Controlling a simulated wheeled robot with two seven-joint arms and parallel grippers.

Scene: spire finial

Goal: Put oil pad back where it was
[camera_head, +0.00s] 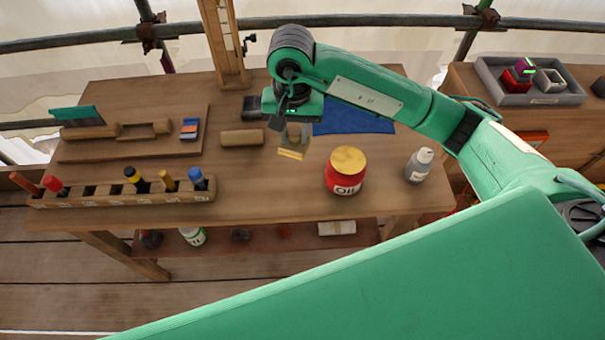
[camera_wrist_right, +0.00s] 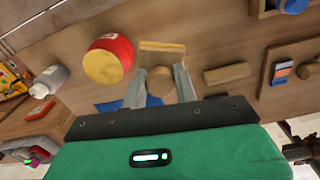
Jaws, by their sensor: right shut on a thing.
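My right gripper (camera_head: 293,132) points down over the middle of the bench. Its fingers are closed around the round wooden grip of what looks like the oil pad, with a flat yellowish edge (camera_head: 291,153) showing below the fingers. In the right wrist view the gripper (camera_wrist_right: 158,88) has the wooden grip between its fingertips, and the pale yellow pad (camera_wrist_right: 163,46) shows just beyond. I cannot tell whether the pad touches the bench. A red OIL jar (camera_head: 345,185) with a gold lid stands to the right of the pad. My left gripper is not in view.
A wooden cylinder (camera_head: 242,138) lies left of the gripper. A blue cloth (camera_head: 352,118) lies behind it. A grey bottle (camera_head: 419,166) stands right of the jar. A slotted rack (camera_head: 108,195) with several tools lines the front left; a wooden board (camera_head: 80,150) lies behind it.

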